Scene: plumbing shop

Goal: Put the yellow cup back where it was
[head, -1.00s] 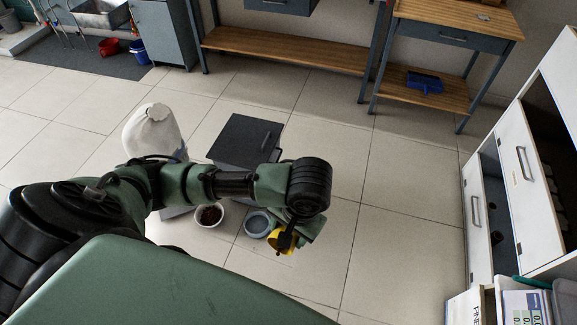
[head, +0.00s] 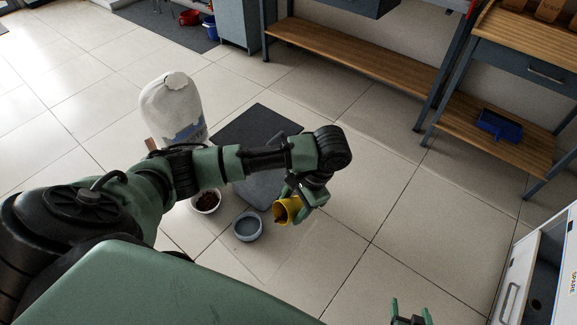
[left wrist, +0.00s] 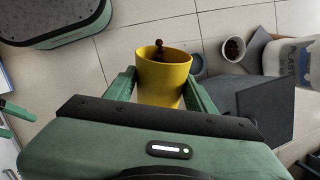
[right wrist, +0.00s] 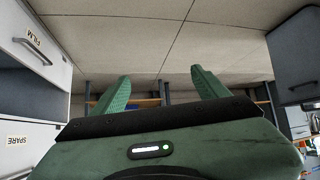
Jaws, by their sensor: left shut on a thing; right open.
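The yellow cup (head: 286,211) is between the fingers of my left gripper (head: 299,200), which is shut on it. In the head view the cup is tilted and held above the floor, to the right of the bowls. In the left wrist view the cup (left wrist: 163,82) shows its open rim, with something dark brown sticking up at it; I cannot tell how full it is. My right gripper (head: 410,314) is at the bottom edge of the head view, open and empty. Its spread fingers also show in the right wrist view (right wrist: 160,90).
A blue-grey bowl (head: 247,228) and a white bowl with brown pellets (head: 207,204) stand on the tiles. Behind them are a dark grey lidded bin (head: 258,128), partly hidden by my arm, and a white bag (head: 170,103). Workbenches and a white cabinet (head: 540,265) stand right.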

